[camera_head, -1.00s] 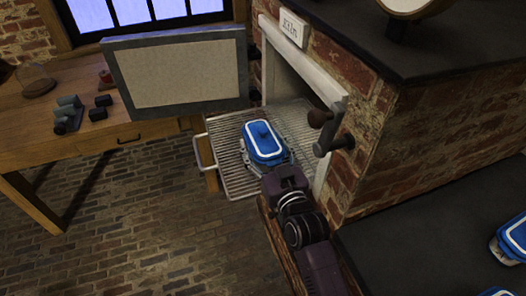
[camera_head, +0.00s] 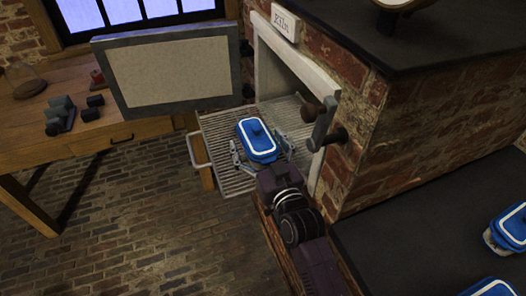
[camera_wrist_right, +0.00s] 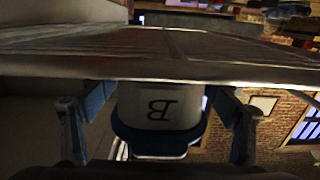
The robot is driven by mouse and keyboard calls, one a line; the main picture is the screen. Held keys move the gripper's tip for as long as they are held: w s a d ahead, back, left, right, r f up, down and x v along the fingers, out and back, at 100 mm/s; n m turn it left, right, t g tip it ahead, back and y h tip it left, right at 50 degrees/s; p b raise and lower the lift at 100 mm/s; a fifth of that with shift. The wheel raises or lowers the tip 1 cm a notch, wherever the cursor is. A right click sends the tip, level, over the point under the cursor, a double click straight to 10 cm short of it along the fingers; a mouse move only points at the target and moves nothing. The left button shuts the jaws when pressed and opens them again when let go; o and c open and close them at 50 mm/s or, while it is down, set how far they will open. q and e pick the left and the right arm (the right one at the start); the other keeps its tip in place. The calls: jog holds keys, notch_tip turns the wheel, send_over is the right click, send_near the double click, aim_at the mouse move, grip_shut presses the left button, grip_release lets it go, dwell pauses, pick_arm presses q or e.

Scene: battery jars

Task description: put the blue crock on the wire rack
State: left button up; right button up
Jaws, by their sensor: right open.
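The blue crock (camera_head: 258,140), with a blue lid and a white rim band, stands upright on the wire rack (camera_head: 218,128), which sticks out of the kiln mouth. My right gripper (camera_head: 264,158) is open, its fingers spread on either side of the crock's near end, apart from it. In the right wrist view, which is upside down, the crock (camera_wrist_right: 160,105) shows a pale body with a letter B, and its base meets the rack (camera_wrist_right: 150,55). The open right fingers (camera_wrist_right: 160,118) stand clear on both sides. My left gripper is out of view.
The kiln's open door (camera_head: 168,72) stands at the left of its mouth. A handle (camera_head: 322,124) juts out at the right of the opening. More blue crocks (camera_head: 510,228) stand on the dark counter at right. A wooden table (camera_head: 120,130) is at left.

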aim_at(259, 165)
jog(key=b+v, duration=0.1)
jog(key=v, duration=1.1)
